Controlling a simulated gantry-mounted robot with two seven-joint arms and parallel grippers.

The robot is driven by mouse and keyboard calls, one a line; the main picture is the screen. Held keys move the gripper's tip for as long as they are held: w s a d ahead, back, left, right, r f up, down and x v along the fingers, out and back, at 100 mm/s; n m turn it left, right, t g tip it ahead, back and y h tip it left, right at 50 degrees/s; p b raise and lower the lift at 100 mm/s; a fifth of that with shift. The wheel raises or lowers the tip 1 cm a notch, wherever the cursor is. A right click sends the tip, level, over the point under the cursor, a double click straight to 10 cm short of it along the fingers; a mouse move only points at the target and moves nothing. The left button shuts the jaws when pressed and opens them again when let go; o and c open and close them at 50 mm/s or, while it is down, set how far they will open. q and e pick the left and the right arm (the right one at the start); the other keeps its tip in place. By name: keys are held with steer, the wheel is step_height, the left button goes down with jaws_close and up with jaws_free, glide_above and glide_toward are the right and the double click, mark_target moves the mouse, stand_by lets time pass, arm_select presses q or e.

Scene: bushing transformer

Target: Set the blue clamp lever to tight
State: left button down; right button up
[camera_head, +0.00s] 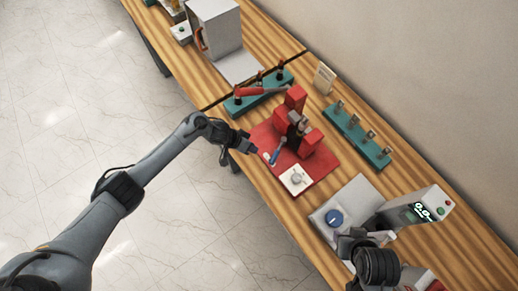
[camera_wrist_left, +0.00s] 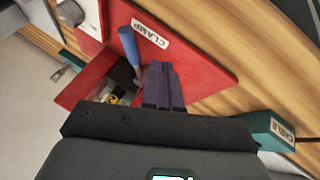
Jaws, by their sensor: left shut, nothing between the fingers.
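The blue clamp lever (camera_head: 277,152) stands on the front part of a red base plate (camera_head: 262,137), beside the red fixture blocks (camera_head: 296,98). In the left wrist view the lever (camera_wrist_left: 129,46) slants next to a white label reading CLAMP (camera_wrist_left: 150,33). My left gripper (camera_head: 250,149) is at the plate's left edge, a short way left of the lever. Its fingers (camera_wrist_left: 163,84) are shut and empty, just beside the lever's lower end; I cannot tell whether they touch it. My right gripper (camera_head: 368,238) is at the lower right near a grey device, its fingers unclear.
A white square piece (camera_head: 296,180) lies on the plate's front corner. A teal rack with metal posts (camera_head: 357,135) stands behind right, and a teal holder with a red tool (camera_head: 258,95) behind left. A grey device with a blue dial (camera_head: 334,217) stands to the right.

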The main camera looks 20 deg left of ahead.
arm_select(q)
steer(key=v, duration=0.6)
steer(key=shift+s+r, duration=0.2)
steer(key=shift+r, duration=0.2)
